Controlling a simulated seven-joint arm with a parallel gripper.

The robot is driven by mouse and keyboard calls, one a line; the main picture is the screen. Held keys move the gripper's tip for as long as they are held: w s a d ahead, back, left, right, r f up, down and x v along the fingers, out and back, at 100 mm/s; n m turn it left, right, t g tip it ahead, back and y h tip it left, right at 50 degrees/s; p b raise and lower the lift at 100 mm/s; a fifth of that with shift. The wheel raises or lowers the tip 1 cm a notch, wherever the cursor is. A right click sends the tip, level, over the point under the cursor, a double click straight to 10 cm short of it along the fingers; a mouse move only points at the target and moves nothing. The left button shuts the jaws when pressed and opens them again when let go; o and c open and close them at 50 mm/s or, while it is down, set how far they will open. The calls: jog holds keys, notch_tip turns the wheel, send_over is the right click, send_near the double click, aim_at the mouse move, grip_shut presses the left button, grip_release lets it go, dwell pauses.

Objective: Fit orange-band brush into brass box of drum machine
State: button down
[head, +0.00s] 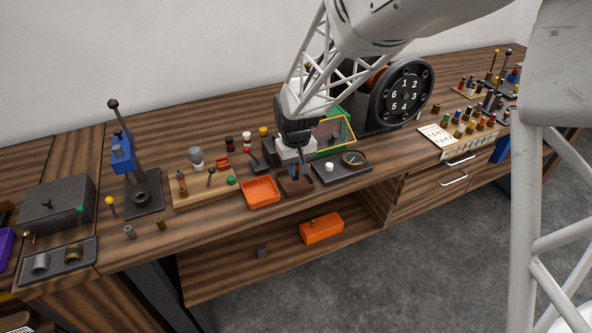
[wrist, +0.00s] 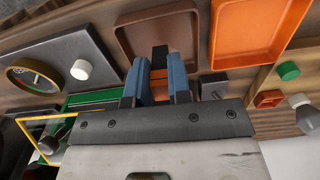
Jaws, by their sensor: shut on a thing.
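My gripper (wrist: 162,75) points down with its blue fingers shut on a small dark block with orange showing between the fingers, which appears to be the orange-band brush (wrist: 160,54). In the head view my gripper (head: 296,170) is over or just behind the brown tray (head: 306,188); the brush is too small to make out there. The brown tray also shows beyond the fingertips in the wrist view (wrist: 128,30). A large dark drum with numbers (head: 405,92) stands behind, to the right. I cannot make out a brass box on it.
An orange tray (head: 260,193) lies left of the brown tray. A dark plate with a gauge (head: 353,158) and white knob lies right. A green unit with a yellow frame (head: 347,130) stands close behind my gripper. The bench front between the left tools and orange tray is mostly clear.

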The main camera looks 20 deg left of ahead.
jog(key=shift+r, duration=1.2)
jog(key=shift+w+a+r, duration=0.15)
jog(key=shift+w+r, duration=0.1)
jog(key=shift+r, duration=0.05)
jog(key=w+r, duration=1.7)
jog(key=w, duration=0.2)
jog(key=shift+w+a+f, duration=0.1)
jog(key=shift+f, duration=2.75)
